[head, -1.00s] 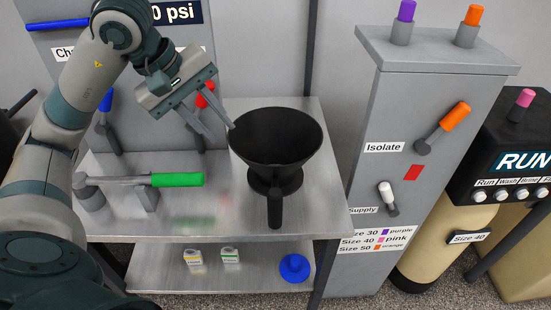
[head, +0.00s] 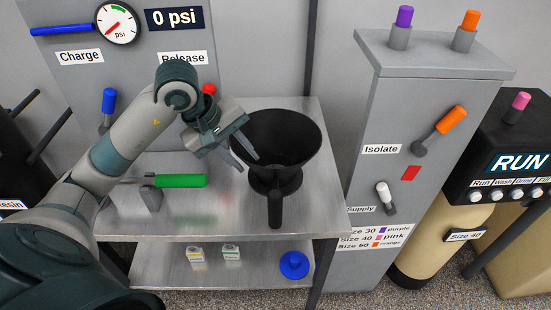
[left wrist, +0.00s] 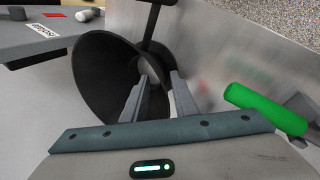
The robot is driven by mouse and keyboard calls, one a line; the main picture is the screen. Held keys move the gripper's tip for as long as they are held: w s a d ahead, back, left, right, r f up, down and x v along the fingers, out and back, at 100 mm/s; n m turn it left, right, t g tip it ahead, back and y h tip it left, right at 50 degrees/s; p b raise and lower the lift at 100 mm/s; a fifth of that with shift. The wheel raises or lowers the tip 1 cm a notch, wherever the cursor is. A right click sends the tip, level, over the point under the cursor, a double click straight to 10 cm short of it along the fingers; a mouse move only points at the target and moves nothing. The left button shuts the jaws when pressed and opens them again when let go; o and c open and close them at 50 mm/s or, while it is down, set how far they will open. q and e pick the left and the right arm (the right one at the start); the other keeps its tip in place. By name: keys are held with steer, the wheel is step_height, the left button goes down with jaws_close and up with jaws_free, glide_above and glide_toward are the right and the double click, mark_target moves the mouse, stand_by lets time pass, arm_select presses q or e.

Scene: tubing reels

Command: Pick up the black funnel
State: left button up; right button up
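The black funnel (head: 272,134) stands upright on the metal table, its wide mouth up and a handle (head: 275,208) pointing toward the front. My left gripper (head: 249,164) is at the funnel's left rim, with its fingers apart and no grip on it visible. In the left wrist view the funnel (left wrist: 98,78) fills the upper left. There one finger of my left gripper (left wrist: 160,74) overlaps the funnel's mouth and the other lies just outside its wall. Whether either finger touches the funnel is unclear. My right gripper is not in view.
A green-handled lever (head: 180,181) lies left of the funnel on the metal table (head: 220,222). Two small boxes and a blue round object (head: 294,265) are on the lower shelf. A grey cabinet (head: 425,62) with valves stands to the right. The gauge panel is behind.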

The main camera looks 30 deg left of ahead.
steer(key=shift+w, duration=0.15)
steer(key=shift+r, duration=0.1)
arm_select(q)
steer(key=shift+w+f, duration=0.15)
steer(key=shift+f, duration=0.05)
steer(key=p+x, duration=0.2)
steer(key=x, duration=0.1)
steer(key=shift+w+a+f, duration=0.1)
steer(key=shift+w+f, duration=0.1)
steer(key=shift+f, duration=0.1)
steer(key=shift+w+f, duration=0.1)
steer(key=shift+f, duration=0.2)
steer(key=shift+w+f, duration=0.1)
steer(key=shift+f, duration=0.1)
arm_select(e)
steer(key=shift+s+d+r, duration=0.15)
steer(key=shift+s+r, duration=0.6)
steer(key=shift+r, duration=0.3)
arm_select(q)
jaws_close()
